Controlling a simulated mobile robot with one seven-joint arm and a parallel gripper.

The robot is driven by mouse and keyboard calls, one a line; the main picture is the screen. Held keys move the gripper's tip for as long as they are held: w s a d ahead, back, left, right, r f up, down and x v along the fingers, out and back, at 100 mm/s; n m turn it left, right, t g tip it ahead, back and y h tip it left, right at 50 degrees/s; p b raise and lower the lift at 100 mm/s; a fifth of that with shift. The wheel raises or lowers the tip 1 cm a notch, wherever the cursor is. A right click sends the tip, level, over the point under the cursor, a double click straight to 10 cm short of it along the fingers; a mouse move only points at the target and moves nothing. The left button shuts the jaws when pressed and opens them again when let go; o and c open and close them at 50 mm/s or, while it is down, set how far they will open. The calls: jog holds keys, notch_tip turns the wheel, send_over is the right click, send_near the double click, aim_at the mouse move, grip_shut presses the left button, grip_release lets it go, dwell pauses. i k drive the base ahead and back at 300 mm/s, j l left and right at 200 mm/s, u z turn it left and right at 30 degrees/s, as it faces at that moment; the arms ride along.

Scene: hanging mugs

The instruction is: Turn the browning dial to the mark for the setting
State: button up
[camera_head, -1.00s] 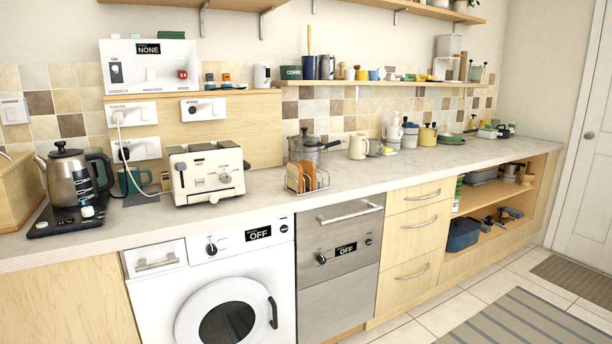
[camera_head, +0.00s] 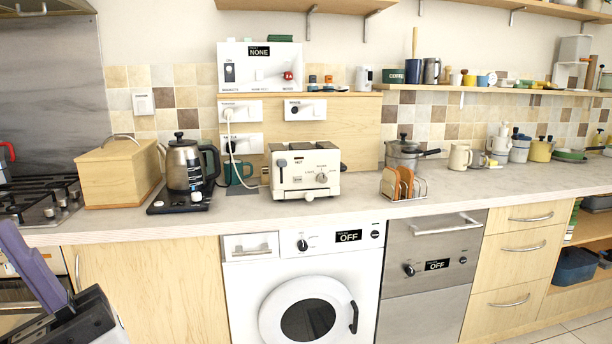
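A cream toaster (camera_head: 305,170) stands on the counter above the washing machine. Its browning dial (camera_head: 321,178) is a small pale knob low on the right of its front face; its marks are too small to read. My gripper's fingers cannot be made out.
A kettle (camera_head: 184,165) on a black base and a wooden bread bin (camera_head: 119,172) stand left of the toaster. A toast rack (camera_head: 403,184) with slices stands to its right. A white cord hangs from the sockets behind. The counter edge in front of the toaster is clear.

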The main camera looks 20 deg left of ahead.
aim_at(323, 178)
jog(key=i+j+u, duration=0.15)
jog(key=i, duration=0.4)
jog(key=i+j+u, duration=0.15)
jog(key=i, duration=0.35)
